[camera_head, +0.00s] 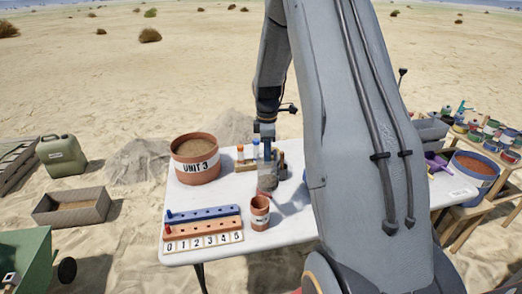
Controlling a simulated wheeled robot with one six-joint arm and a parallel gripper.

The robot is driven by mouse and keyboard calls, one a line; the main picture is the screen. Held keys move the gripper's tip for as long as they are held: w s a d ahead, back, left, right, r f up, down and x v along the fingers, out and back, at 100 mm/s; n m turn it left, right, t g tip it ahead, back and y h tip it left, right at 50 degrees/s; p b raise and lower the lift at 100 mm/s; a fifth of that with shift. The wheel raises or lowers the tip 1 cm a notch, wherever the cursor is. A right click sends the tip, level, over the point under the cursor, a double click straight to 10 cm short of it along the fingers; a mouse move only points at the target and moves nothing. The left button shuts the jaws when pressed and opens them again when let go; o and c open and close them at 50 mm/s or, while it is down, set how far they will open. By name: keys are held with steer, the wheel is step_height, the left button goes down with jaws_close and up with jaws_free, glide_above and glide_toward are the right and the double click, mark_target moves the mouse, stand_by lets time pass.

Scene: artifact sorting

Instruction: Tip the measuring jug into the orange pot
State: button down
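A large orange-brown pot (196,174) marked "UNIT 3" stands upright at the back left of the white table, filled with brown soil. A clear, greyish vessel that looks like the measuring jug (267,182) is right of it, roughly upright, with something brownish inside. My gripper (265,150) points down at the jug's top. The fingers are small and overlap the jug, so I cannot tell whether they are shut on it or whether it touches the table. A smaller orange-brown pot (260,216) with a pale label stands in front of the jug.
A blue peg rail (203,214) and an orange peg rail (203,227) lie front left, above a number strip (204,242). Small bottles (255,148) stand behind the jug. My arm hides the table's middle right. A blue tub (474,172) and paint pots are far right.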

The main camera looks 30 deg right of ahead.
steer(key=shift+w+a+f, duration=0.1)
steer(key=shift+f, duration=1.25)
steer(key=h, duration=0.1)
steer(key=r+t+h, duration=0.1)
steer(key=h, duration=0.3)
steer(key=shift+w+d+r+t, duration=0.1)
steer(key=shift+d+r+t, duration=0.1)
steer(key=shift+d+t, duration=0.1)
steer(key=shift+b, duration=0.75)
steer(key=shift+r+t+h+b, duration=0.25)
steer(key=shift+h+b, duration=0.55)
steer(key=shift+b, duration=1.8)
steer(key=shift+a+f+t+h+b, duration=0.15)
steer(key=shift+f+t+h+b, duration=0.45)
steer(key=shift+b, duration=2.45)
